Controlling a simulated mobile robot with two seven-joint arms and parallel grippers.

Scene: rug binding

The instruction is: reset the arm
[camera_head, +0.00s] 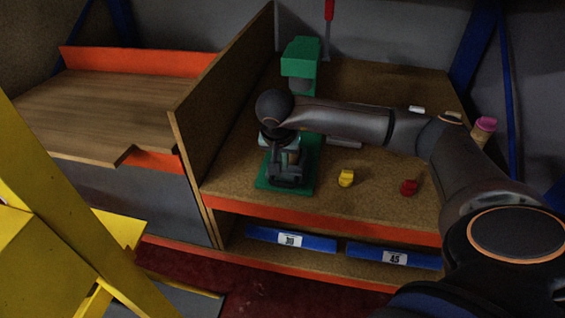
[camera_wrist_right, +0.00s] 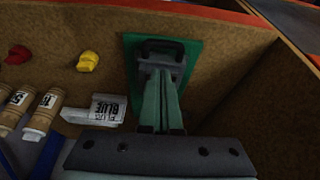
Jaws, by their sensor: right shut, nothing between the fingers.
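My right arm reaches in from the right across the board-topped bench in the head view. My right gripper (camera_head: 285,166) points down over the base of a green press-like machine (camera_head: 301,60). In the right wrist view the fingers of my right gripper (camera_wrist_right: 163,78) are together, with nothing seen between them. Their tips are by a dark fitting (camera_wrist_right: 165,47) on the green base plate (camera_wrist_right: 194,62); I cannot tell whether they touch it. My arm hides part of the machine's middle. My left gripper is not in view.
A yellow piece (camera_head: 346,178) and a red piece (camera_head: 409,187) lie on the bench right of the machine. An upright board (camera_head: 225,110) stands left of it. Labelled tubes (camera_wrist_right: 44,112) and a white box (camera_wrist_right: 100,110) lie nearby. Blue bins (camera_head: 292,239) sit below. A yellow frame (camera_head: 60,240) stands left.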

